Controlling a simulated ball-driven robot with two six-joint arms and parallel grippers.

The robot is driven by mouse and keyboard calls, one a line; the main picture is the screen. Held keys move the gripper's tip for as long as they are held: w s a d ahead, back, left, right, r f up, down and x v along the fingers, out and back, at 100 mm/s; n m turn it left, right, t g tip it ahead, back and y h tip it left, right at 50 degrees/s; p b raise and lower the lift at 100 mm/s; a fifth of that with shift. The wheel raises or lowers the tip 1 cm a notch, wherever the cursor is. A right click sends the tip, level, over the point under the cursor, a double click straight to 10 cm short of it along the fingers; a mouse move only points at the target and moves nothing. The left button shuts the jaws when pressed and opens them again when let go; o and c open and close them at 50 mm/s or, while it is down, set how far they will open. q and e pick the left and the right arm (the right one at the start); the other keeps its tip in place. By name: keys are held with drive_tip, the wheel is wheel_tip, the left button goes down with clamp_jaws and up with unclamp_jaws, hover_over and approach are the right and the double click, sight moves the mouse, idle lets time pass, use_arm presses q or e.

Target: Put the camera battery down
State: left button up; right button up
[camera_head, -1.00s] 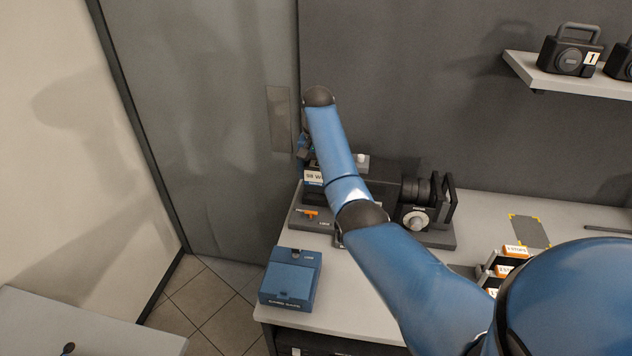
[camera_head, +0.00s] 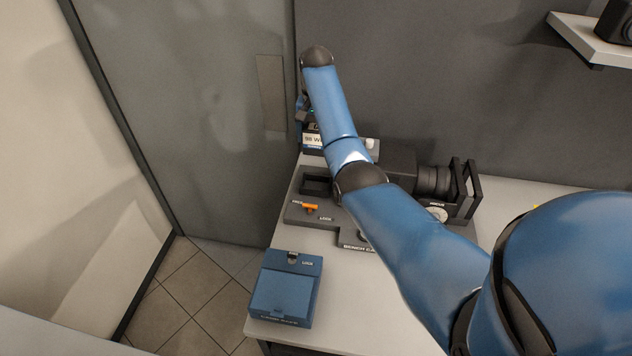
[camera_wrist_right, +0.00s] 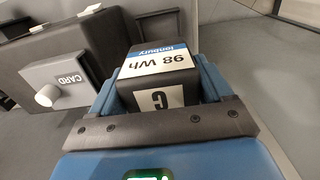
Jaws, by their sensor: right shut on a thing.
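The camera battery is a dark block with a white "98 Wh" label (camera_head: 313,140). It shows upside down in the right wrist view (camera_wrist_right: 158,63), with a letter tag that looks like C or G. My right gripper (camera_wrist_right: 160,82) is shut on it, a blue finger on each side. In the head view the right gripper (camera_head: 305,112) is mostly hidden behind my wrist. The battery appears beyond and above the dark mount plate (camera_head: 318,218), which has an orange lever (camera_head: 310,206) and an open dark recess (camera_head: 316,182). My left gripper is not in view.
A black camera (camera_head: 434,181) stands on the bench right of the mount, partly behind my arm. A blue box (camera_head: 288,290) marked LOCK sits at the bench's front left. Bare grey bench top (camera_head: 355,300) lies right of it. A dark wall stands behind; a shelf (camera_head: 590,42) is upper right.

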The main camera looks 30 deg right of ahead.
sight(316, 143)
wheel_tip(316, 143, down, 5)
drive_tip(key=b, duration=0.3)
drive_tip(key=shift+w+b, duration=0.1)
drive_tip(key=shift+b, duration=0.25)
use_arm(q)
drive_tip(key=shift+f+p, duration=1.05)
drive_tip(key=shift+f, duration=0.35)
use_arm(e)
drive_tip(key=shift+f, duration=5.1)
drive_tip(key=shift+f, duration=0.1)
drive_tip(key=o, duration=1.4)
wheel_tip(316, 143, up, 11)
drive_tip(key=shift+f+b, duration=0.15)
drive_tip(key=shift+b, duration=0.4)
use_arm(q)
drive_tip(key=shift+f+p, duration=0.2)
drive_tip(key=shift+p, duration=0.15)
use_arm(e)
drive_tip(key=shift+r, duration=0.75)
